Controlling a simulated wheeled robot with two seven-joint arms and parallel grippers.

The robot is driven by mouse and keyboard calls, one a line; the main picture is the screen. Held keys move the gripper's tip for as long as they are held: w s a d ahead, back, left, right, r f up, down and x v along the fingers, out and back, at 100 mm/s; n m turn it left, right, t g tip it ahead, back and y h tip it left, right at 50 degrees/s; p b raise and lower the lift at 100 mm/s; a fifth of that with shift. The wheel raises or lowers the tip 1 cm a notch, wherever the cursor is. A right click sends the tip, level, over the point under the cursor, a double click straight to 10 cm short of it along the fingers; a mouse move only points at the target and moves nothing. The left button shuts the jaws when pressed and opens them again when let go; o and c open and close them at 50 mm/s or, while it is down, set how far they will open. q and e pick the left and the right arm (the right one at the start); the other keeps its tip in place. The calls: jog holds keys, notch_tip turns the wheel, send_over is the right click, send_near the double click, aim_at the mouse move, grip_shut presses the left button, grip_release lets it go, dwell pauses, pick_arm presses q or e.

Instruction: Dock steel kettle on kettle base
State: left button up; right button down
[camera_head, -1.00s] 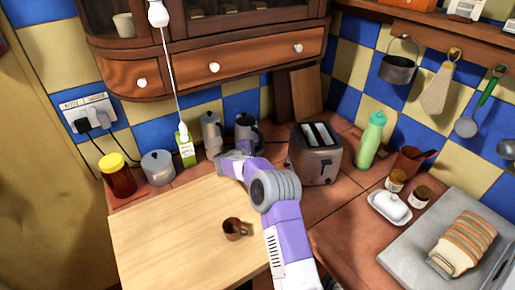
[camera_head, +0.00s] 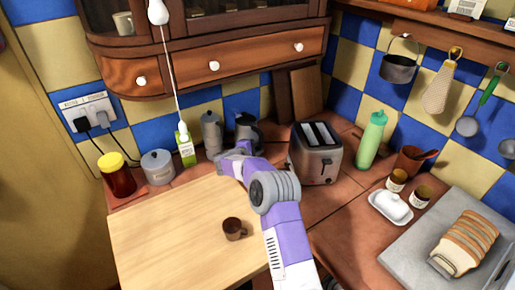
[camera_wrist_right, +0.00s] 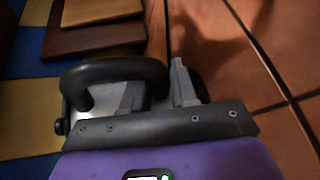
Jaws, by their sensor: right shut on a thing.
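The steel kettle (camera_head: 247,132), with a dark handle, stands upright at the back of the counter, left of the toaster. My right gripper (camera_head: 235,153) reaches it from the front and is shut on it. In the right wrist view the kettle's black curved handle (camera_wrist_right: 115,70) lies at my jaws, and one grey finger (camera_wrist_right: 183,85) shows to its right. The grip on the handle is partly hidden. The kettle base cannot be made out; my arm hides the foot of the kettle. My left gripper is not in view.
The toaster (camera_head: 317,155) stands close to the right of the kettle. A grey canister (camera_head: 211,133) and a green-white carton (camera_head: 186,150) stand close to its left. Cutting boards (camera_head: 306,92) lean behind. A brown mug (camera_head: 234,229) sits on the wooden board (camera_head: 160,235) in front.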

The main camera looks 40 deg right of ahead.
jog(key=shift+r+b, duration=0.2)
jog(key=shift+b, duration=0.15)
dwell(0.4)
jog(key=shift+f+b, duration=0.65)
jog(key=shift+f, duration=0.05)
jog(key=c, duration=1.2)
grip_release()
jog(key=shift+o, duration=0.2)
jog(key=shift+f, duration=0.2)
jog(key=shift+b+v, duration=0.55)
jog(key=shift+v, duration=2.2)
jog(key=shift+b+v, duration=0.3)
jog(key=shift+v, duration=2.55)
jog(key=shift+r, duration=0.1)
